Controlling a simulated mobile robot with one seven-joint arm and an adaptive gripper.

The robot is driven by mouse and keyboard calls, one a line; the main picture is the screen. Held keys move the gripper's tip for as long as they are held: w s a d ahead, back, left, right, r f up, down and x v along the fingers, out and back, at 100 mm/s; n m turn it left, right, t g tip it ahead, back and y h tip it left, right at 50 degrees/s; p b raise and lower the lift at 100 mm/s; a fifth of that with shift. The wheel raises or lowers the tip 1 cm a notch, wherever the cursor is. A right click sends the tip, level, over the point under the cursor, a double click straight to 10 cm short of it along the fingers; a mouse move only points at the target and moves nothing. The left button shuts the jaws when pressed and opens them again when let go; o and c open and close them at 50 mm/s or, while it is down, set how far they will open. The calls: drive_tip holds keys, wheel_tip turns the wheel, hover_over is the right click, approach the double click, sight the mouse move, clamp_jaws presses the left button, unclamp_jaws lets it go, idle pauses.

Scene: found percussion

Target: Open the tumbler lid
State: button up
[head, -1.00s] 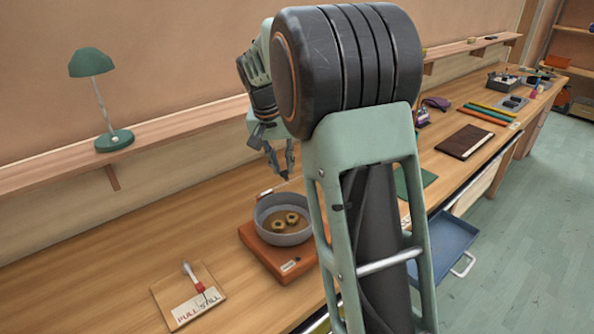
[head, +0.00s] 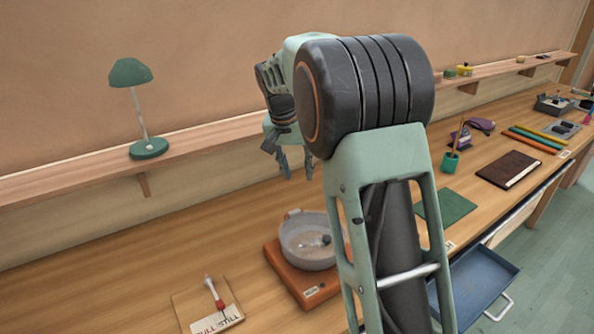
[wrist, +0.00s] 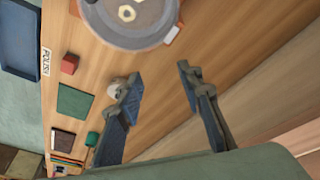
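A round grey vessel (head: 287,247), which looks like the tumbler, sits on an orange base (head: 318,292) on the bench. Its top looks pale in the head view, with a small dark piece near the middle and a tab at the back rim; I cannot tell whether a clear lid covers it.
A tan board (head: 188,303) with a red-tipped tool and lettered card lies left of the vessel. A green sheet (head: 446,205), brown book (head: 508,169) and green cup (head: 450,163) are to the right. A lamp (head: 148,150) stands on the wall shelf. My arm hides bench beside the vessel.

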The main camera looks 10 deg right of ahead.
drive_tip(key=v, duration=1.1)
drive_tip(key=shift+r, duration=0.45)
